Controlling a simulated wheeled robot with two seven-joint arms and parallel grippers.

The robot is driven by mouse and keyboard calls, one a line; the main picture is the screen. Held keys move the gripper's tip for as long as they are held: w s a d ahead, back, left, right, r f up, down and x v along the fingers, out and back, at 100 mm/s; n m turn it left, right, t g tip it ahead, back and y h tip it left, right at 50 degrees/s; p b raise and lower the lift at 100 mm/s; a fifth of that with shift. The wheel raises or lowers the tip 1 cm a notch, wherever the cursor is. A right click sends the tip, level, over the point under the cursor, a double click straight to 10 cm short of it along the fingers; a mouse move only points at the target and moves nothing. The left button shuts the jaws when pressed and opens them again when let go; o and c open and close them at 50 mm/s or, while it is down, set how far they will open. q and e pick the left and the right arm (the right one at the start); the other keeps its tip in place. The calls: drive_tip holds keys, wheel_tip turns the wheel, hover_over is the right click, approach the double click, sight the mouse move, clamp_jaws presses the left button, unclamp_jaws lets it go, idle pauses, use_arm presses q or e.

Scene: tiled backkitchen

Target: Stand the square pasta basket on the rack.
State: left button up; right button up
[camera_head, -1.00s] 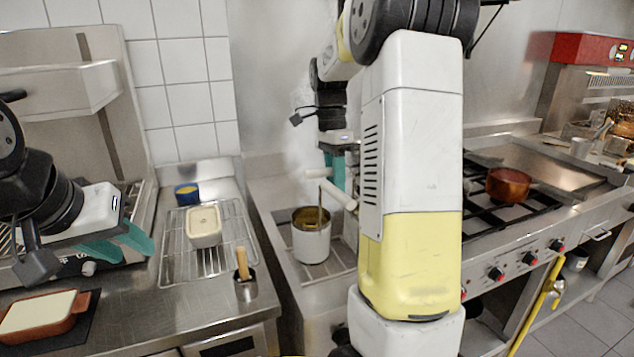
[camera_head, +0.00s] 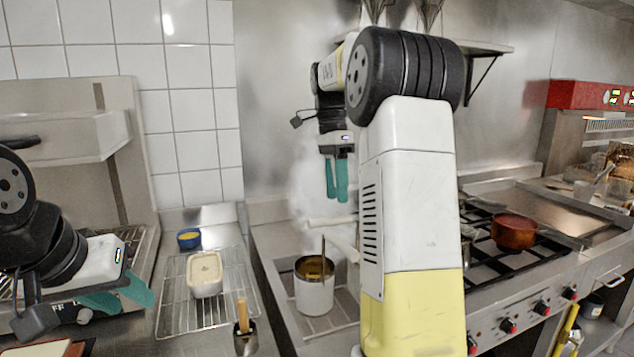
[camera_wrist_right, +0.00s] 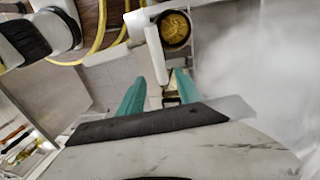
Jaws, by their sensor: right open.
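The square pasta basket is not clearly visible. Two pale handles (camera_head: 332,221) stick out from behind my right arm in the head view; what they belong to is hidden. A pale handle (camera_wrist_right: 156,55) also shows in the right wrist view. My right gripper (camera_head: 336,180) is open and empty above the handles; its teal fingers also show in the wrist view (camera_wrist_right: 160,90). A wire rack (camera_head: 175,305) lies on the left counter with a cream rectangular dish (camera_head: 205,272) on it. My left gripper (camera_head: 122,297) is open and empty, left of this rack.
A round white pot (camera_head: 314,292) with yellowish contents stands beside the handles, with steam around. A copper pan (camera_head: 514,232) sits on the stove at right.

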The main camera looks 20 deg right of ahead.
drive_tip(key=s+a+f+n+t, duration=0.2)
drive_tip(key=s+a+n, duration=0.1)
drive_tip(key=s+n, duration=0.3)
drive_tip(key=s+a+f+n+t+y, duration=0.1)
drive_tip(key=s+a+n+t, duration=0.2)
drive_tip(key=s, duration=0.4)
drive_tip(key=s+a+f+n+t+y, duration=0.1)
drive_tip(key=s+a+f+n+t, duration=0.1)
drive_tip(key=s+n, duration=0.5)
drive_tip(key=a+n+t, duration=0.1)
drive_tip(key=a, duration=0.1)
drive_tip(key=shift+s+a+f+n, duration=0.3)
drive_tip(key=shift+a, duration=0.1)
drive_tip(key=shift+c, duration=0.5)
